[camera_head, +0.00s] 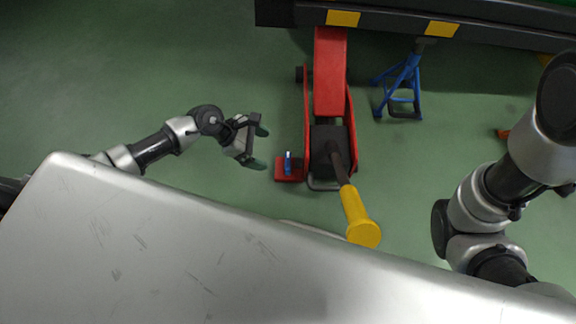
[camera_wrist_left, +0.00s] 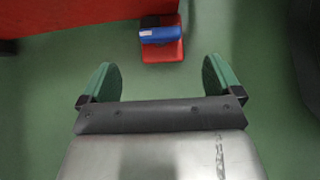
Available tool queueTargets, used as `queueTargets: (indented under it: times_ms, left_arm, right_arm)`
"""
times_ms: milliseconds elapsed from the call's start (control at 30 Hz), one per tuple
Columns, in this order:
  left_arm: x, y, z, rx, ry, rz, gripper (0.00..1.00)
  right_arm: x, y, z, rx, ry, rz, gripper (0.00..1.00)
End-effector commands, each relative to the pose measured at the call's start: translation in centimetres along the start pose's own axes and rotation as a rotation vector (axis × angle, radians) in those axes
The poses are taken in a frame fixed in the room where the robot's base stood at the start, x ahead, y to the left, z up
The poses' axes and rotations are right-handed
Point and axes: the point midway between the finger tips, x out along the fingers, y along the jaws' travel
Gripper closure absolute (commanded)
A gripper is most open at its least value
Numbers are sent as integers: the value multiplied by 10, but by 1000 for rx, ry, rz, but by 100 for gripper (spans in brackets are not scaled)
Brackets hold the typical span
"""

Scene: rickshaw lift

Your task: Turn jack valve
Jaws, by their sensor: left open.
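A red floor jack (camera_head: 331,75) stands on the green floor, its front under the dark vehicle edge. Its long handle has a yellow grip (camera_head: 357,213) that leans toward me. The blue jack valve (camera_head: 288,163) sits on a red plate (camera_head: 290,174) at the left of the jack's rear. In the left wrist view the blue valve (camera_wrist_left: 160,35) lies ahead of the fingers, near the top middle. My left gripper (camera_head: 264,148) is open and empty, left of the valve and apart from it. It also shows in the left wrist view (camera_wrist_left: 160,82). My right gripper is not visible.
A blue jack stand (camera_head: 402,85) stands right of the jack, near the dark vehicle edge (camera_head: 390,32) with yellow patches. A small orange thing (camera_head: 503,134) lies at the right, partly hidden by my right arm.

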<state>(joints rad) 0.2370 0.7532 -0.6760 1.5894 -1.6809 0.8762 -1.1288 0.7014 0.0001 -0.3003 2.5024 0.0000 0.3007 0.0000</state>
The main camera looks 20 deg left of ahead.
Motion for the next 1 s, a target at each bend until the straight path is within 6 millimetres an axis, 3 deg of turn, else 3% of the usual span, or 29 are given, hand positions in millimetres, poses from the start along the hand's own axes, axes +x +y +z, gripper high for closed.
queueTargets:
  times_ms: [300, 500, 700, 967, 1000]
  left_arm:
    - [62, 0, -3, -3, -5, -1, 6]
    - [91, 0, -2, -4, -4, -1, 6]
    - [102, 0, 0, -5, -3, 0, 6]
    - [102, 0, 1, -5, -2, 0, 6]
    - [102, 0, 1, -5, -2, 0, 11]
  right_arm:
    - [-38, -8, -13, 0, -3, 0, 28]
    - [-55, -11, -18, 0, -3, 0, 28]
    - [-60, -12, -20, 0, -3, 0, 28]
    - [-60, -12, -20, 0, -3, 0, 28]
    - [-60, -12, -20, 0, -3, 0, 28]
